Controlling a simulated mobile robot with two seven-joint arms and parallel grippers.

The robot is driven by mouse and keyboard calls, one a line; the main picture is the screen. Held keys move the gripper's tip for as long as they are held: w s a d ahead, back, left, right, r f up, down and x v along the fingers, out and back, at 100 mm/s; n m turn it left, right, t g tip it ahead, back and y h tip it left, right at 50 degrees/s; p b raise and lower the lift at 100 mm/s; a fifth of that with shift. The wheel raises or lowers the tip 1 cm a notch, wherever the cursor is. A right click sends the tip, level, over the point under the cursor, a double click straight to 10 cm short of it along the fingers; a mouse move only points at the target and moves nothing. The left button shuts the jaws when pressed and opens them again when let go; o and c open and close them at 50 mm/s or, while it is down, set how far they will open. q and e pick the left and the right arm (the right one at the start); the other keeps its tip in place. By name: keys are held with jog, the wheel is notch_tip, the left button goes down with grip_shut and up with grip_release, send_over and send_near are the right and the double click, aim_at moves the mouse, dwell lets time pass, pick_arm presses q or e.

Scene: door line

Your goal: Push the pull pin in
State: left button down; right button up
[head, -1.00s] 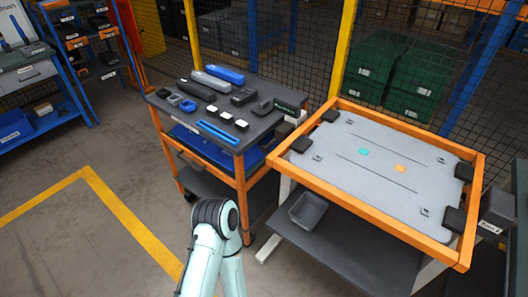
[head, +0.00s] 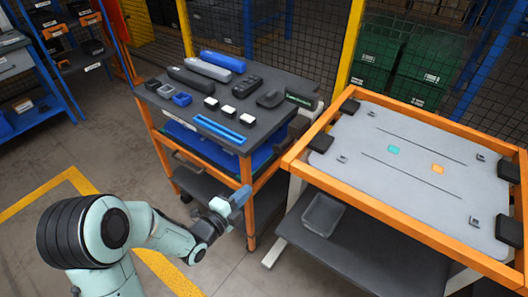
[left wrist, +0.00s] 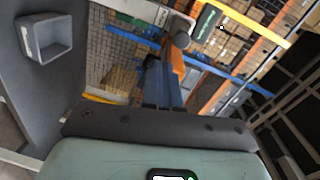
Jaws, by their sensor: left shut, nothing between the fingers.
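I cannot make out the pull pin for sure in either view. My left gripper (head: 240,196) is shut and empty, low in front of the orange-legged cart (head: 246,185), beside its front right leg. In the left wrist view the blue-grey fingers (left wrist: 161,85) are together and point at an orange post. A grey rounded part (left wrist: 181,30) shows near the top of that post; I cannot tell whether it is the pin. My right gripper is in neither view.
The cart top holds a blue bar (head: 220,130) and several small devices. To the right stands an orange-framed table (head: 395,225) with a grey board (head: 405,170). A grey bin (head: 323,214) sits on its lower shelf. Open floor lies left of the cart.

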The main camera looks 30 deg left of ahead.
pick_arm(q)
notch_tip(320, 180, up, 3)
jog(key=m+t, duration=0.1)
jog(key=m, duration=0.1)
jog(key=p, duration=0.2)
send_near(277, 150)
jog(key=shift+h, duration=0.4)
jog(key=w, duration=0.7)
jog(key=shift+f, duration=0.15)
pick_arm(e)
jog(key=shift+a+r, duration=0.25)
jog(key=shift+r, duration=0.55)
pick_arm(q)
jog(key=w+b, duration=0.2)
jog(key=w, duration=0.1)
jog(key=shift+d+f, duration=0.15)
jog(key=shift+w+r, duration=0.1)
jog(key=shift+r, duration=0.2)
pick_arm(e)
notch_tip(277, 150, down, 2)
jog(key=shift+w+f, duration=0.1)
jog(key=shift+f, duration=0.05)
pick_arm(q)
jog(key=shift+b, duration=0.3)
